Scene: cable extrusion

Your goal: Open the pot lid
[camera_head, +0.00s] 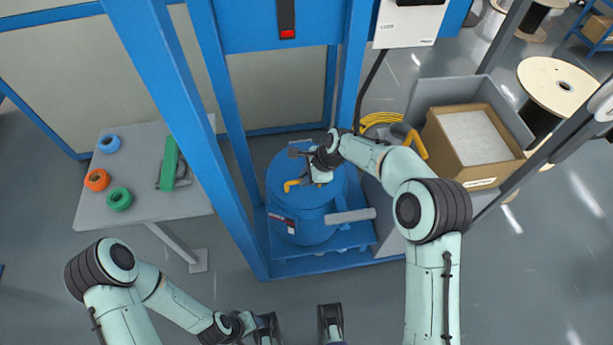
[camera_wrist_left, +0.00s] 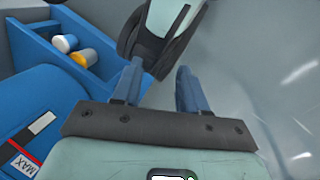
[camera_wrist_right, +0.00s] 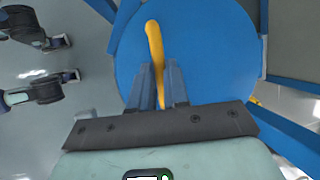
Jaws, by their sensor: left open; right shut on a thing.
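The blue pot (camera_head: 303,226) stands inside a blue frame, and its round lid (camera_head: 335,190) appears closed. A yellow handle (camera_head: 292,186) is on the lid. My right gripper (camera_head: 308,179) is at the lid and shut on the handle. In the right wrist view, the handle (camera_wrist_right: 154,42) runs between the fingers (camera_wrist_right: 160,82), with the lid (camera_wrist_right: 215,50) behind. My left gripper (camera_head: 298,322) is open and empty at the bottom of the head view, apart from the pot. Its fingers (camera_wrist_left: 158,84) also show in the left wrist view.
A table (camera_head: 185,205) with tape rolls (camera_head: 119,198) stands left. Blue frame posts (camera_head: 215,85) flank the pot. A grey bin (camera_head: 425,100) with a cardboard box (camera_head: 470,180) stands right. The floor in front is open.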

